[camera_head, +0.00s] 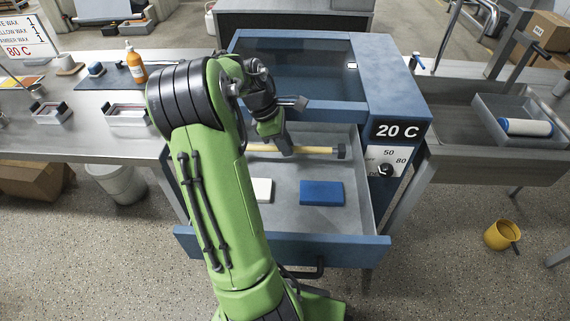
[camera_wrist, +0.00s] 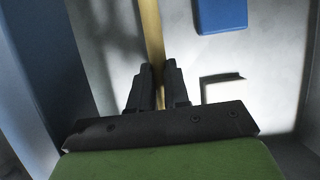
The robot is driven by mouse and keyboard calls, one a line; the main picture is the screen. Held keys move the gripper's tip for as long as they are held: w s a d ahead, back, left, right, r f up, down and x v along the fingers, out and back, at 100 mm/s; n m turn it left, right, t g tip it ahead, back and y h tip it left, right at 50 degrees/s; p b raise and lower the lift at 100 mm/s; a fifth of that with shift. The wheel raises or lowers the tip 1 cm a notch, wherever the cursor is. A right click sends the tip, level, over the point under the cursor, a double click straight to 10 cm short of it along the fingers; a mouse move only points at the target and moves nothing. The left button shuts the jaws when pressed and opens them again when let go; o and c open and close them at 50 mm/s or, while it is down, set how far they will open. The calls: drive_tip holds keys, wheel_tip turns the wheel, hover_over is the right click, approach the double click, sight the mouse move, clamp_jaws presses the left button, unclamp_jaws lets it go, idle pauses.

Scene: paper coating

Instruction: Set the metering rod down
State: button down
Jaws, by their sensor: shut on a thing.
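The metering rod (camera_head: 315,151) is a pale yellow bar with a dark end at its right. It lies level across the back of the open grey drawer of the blue heater. My gripper (camera_head: 285,150) points down over the rod and is shut on it. In the wrist view the rod (camera_wrist: 152,35) runs up between the two dark fingers (camera_wrist: 159,80). I cannot tell whether the rod touches the drawer floor.
In the drawer (camera_head: 285,215), a blue block (camera_head: 321,192) and a white block (camera_head: 262,189) lie in front of the rod. The heater reads 20 C, with a dial (camera_head: 384,170) at right. A tray (camera_head: 520,125) with a blue-and-white roller stands right. A yellow cup (camera_head: 498,235) is on the floor.

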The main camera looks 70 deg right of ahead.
sight(285, 167)
wheel_tip(285, 167, down, 5)
drive_tip(key=shift+f+b, duration=0.1)
drive_tip(key=shift+b, duration=0.75)
drive_tip(key=shift+f, duration=0.1)
drive_tip(key=c, duration=1.1)
unclamp_jaws()
drive_tip(key=p+v, duration=0.5)
drive_tip(key=v, duration=0.7)
drive_tip(key=shift+w, duration=0.1)
